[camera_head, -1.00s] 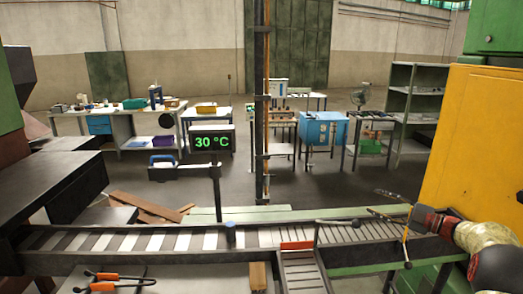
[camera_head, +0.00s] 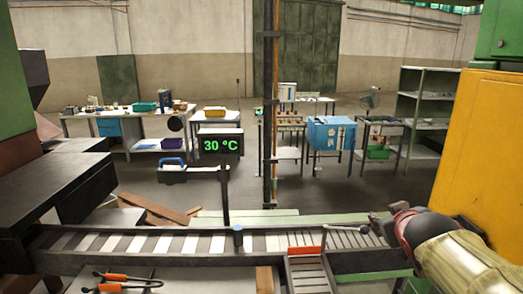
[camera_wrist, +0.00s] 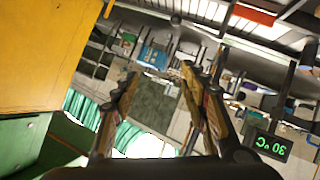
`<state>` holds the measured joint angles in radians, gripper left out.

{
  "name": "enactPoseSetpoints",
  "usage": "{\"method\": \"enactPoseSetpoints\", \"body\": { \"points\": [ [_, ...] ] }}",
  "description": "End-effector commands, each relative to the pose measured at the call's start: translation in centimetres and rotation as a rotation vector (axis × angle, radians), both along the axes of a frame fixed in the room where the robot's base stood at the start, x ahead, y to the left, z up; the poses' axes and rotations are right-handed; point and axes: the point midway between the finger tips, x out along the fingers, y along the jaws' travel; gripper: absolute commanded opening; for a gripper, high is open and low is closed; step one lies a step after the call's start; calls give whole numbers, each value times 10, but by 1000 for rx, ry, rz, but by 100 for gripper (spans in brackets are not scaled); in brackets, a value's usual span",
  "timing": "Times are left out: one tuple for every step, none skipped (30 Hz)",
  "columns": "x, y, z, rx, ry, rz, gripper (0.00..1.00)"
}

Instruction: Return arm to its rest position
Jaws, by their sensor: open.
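My gripper (camera_head: 374,226) is at the right in the head view, over the right end of the roller conveyor (camera_head: 345,239), with the forearm reaching in from the lower right. Its fingers are small and partly hidden by the wrist there. In the wrist view my gripper (camera_wrist: 157,80) shows two separated fingers with nothing between them. The wrist view is strongly tilted and looks out into the hall, with the temperature display (camera_wrist: 271,146) at its lower right.
The yellow and green machine (camera_head: 466,140) stands close to the arm at the right. Dark furnace blocks (camera_head: 62,190) are at the left. A display reading 30 °C (camera_head: 220,145) stands behind the conveyor. Orange-handled tongs (camera_head: 115,287) lie at the front left. Benches and shelves are farther back.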

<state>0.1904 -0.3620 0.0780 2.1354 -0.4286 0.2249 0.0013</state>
Motion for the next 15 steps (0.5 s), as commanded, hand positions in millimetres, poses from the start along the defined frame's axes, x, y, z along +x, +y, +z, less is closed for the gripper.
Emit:
{"method": "enactPoseSetpoints", "body": {
  "points": [
    [-29, 15, -13, 47, 44, -14, 44],
    [-46, 22, -23, 77, 77, -26, 44],
    [-68, 32, -36, 116, 121, -37, 44],
    [-85, 40, -46, 144, 154, -45, 44],
    [-101, 48, -56, 171, 184, -50, 44],
    [-123, 58, -69, 208, 228, -56, 44],
    [-139, 66, -79, 232, 261, -59, 44],
    [-154, 74, -88, 256, 292, -61, 44],
    [-173, 83, -100, 287, 332, -61, 44],
    [-186, 90, -108, 307, 360, -60, 44],
    [-199, 96, -115, 327, 387, -60, 44],
    [-214, 103, -123, 349, 418, -59, 44],
    [-224, 108, -129, 363, 441, -57, 44],
    [-233, 113, -133, 375, 459, -55, 44],
    [-242, 118, -139, 389, 480, -53, 44]
  ]
}}
